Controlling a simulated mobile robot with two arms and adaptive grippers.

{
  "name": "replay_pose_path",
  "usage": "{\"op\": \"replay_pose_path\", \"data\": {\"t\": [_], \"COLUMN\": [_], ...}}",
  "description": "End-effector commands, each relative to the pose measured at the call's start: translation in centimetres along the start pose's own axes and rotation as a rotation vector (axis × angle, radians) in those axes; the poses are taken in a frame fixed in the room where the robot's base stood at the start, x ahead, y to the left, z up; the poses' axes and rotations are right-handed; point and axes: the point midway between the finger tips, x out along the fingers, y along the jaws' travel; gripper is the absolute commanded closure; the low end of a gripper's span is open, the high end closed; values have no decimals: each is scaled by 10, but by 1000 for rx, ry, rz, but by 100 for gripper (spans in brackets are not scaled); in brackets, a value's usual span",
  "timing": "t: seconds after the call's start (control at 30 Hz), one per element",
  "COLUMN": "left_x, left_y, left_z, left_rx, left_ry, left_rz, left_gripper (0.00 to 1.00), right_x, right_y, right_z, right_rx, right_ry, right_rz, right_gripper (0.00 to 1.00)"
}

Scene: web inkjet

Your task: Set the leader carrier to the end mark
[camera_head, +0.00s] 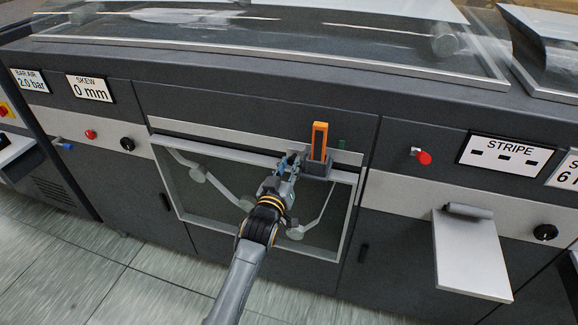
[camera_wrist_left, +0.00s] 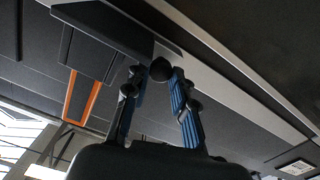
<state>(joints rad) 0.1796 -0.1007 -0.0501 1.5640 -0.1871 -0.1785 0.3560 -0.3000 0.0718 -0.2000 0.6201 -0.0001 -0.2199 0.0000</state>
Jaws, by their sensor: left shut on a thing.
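The leader carrier (camera_head: 316,168) is a dark grey block on the light rail of the middle machine panel, with an upright orange piece (camera_head: 319,140) on it. A small green mark (camera_head: 342,144) lies on the rail just right of the orange piece; I take it for the end mark. My left gripper (camera_head: 290,163) is at the carrier's left side. In the left wrist view its blue-padded fingers (camera_wrist_left: 160,92) are shut on a round black knob (camera_wrist_left: 160,69) beside the dark block (camera_wrist_left: 110,27). The orange piece also shows there (camera_wrist_left: 80,100). My right gripper is not in view.
Below the rail is a framed opening (camera_head: 348,215) with rollers on bent arms. A red knob (camera_head: 423,158) and a projecting grey shelf (camera_head: 468,255) are on the right. Clear covers top the machine. The tiled floor (camera_head: 130,285) at left is free.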

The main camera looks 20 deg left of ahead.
Motion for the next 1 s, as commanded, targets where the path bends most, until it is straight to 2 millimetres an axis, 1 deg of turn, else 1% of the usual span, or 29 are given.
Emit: {"op": "replay_pose_path", "data": {"t": [0.03, 0.07, 0.27, 0.37, 0.47, 0.57, 0.8, 0.9, 1.0], "left_x": [0, 0, 0, -1, -6, -20, -71, -90, -105], "left_y": [0, 0, 0, 0, 0, -1, 0, 0, 0], "left_z": [0, 0, 0, 0, 1, 1, 2, 1, 1], "left_rx": [-1, -1, -1, -1, 0, 0, -1, -1, -1], "left_ry": [0, 0, 0, 0, -1, -1, -2, -2, -2], "left_rz": [1, 1, 0, 0, 0, -1, 0, 0, 0], "left_gripper": [69, 65, 65, 65, 65, 65, 65, 65, 65], "right_x": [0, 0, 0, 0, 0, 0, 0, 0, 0], "right_y": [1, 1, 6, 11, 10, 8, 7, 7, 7], "right_z": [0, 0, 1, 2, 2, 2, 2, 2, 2], "right_rx": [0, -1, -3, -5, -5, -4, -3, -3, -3], "right_ry": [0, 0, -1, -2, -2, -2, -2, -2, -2], "right_rz": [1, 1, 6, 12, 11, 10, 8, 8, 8], "right_gripper": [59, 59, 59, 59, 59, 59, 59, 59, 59]}}
